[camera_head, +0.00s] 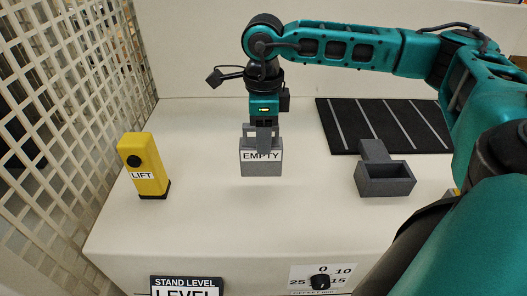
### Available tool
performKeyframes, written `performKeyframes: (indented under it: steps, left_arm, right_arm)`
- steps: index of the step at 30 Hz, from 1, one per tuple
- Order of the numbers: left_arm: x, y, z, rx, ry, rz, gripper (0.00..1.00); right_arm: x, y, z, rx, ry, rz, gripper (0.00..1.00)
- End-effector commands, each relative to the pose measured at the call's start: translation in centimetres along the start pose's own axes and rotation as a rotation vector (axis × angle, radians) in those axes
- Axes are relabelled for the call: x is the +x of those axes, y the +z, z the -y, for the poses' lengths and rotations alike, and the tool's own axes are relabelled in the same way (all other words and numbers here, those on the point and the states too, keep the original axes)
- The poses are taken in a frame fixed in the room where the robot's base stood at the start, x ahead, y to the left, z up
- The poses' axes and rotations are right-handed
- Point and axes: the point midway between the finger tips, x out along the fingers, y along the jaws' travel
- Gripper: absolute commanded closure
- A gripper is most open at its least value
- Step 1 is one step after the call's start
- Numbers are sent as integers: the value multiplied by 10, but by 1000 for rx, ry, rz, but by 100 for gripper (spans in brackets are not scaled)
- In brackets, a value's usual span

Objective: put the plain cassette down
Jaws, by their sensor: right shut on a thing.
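The plain cassette (261,166) is a grey block with a white label reading EMPTY. My right gripper (262,143) comes down from above and is shut on its top. The cassette hangs upright near the middle of the pale table (220,230). I cannot tell whether its underside touches the table. My left gripper is not in view.
A yellow post marked LIFT (145,165) stands at the left. A black mat with pale stripes (350,115) lies at the back right, with a grey open holder (384,178) before it. A lattice screen (75,110) borders the left. A dial (320,281) is on the front face.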

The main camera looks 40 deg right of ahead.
Motion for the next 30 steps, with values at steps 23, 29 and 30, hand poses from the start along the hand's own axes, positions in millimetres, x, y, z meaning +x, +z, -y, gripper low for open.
performKeyframes:
  steps: [23,29,30]
  left_arm:
    - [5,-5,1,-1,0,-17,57]
    - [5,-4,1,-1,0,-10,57]
    - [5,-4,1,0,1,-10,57]
  right_arm:
    - [51,0,0,-1,0,1,94]
    - [50,0,0,-1,0,0,42]
    - [50,0,0,-1,0,0,38]
